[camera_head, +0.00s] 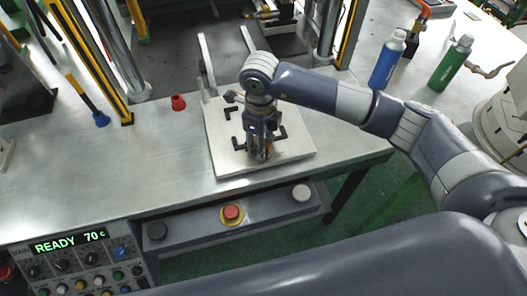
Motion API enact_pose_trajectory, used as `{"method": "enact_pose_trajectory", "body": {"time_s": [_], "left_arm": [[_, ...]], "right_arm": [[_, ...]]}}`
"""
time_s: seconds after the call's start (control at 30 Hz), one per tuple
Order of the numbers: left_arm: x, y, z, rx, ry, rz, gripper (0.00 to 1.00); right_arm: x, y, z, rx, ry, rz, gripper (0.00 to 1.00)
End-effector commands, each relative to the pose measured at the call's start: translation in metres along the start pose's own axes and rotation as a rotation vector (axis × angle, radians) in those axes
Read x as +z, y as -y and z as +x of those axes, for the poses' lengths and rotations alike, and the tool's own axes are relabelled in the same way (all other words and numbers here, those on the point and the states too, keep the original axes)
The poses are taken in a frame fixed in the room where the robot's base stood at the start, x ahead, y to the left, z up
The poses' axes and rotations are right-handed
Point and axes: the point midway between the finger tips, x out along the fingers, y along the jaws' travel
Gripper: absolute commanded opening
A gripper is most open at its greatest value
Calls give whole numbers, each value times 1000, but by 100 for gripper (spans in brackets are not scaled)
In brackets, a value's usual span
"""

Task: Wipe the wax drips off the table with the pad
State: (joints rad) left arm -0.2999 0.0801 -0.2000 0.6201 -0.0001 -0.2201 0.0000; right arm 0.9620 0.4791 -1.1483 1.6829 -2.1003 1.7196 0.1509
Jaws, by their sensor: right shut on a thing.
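My right gripper (262,155) points down over the light square plate (225,160) on the metal table (60,175). It is shut on a small brownish thing at its fingertips, which seems to be the pad. The fingers hide most of it, and I cannot tell whether it touches the plate. I cannot make out any wax drips on the table at this size. My left gripper is not in view.
Dark corner brackets stand on the plate around my gripper. A red cap (178,102) lies to its left. A blue bottle (387,62) and a green bottle (451,64) stand at the right. A control panel (80,265) reads READY 70 c. The table's left front is clear.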

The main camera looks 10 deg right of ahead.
Motion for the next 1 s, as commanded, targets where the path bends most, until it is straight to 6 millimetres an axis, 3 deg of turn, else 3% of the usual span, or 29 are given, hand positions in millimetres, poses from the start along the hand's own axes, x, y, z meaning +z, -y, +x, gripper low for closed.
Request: {"method": "enact_pose_trajectory", "body": {"time_s": [0.2, 0.47, 0.53, 1.0], "left_arm": [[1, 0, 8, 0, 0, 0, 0], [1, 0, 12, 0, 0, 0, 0], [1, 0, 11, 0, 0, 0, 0], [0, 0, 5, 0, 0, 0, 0]], "right_arm": [[6, 7, 2, -1, 0, 1, 7], [17, -1, -1, -1, 6, -1, 7], [18, -3, -2, 0, 8, -1, 3], [-7, -31, -5, 1, 4, -2, 0]]}}
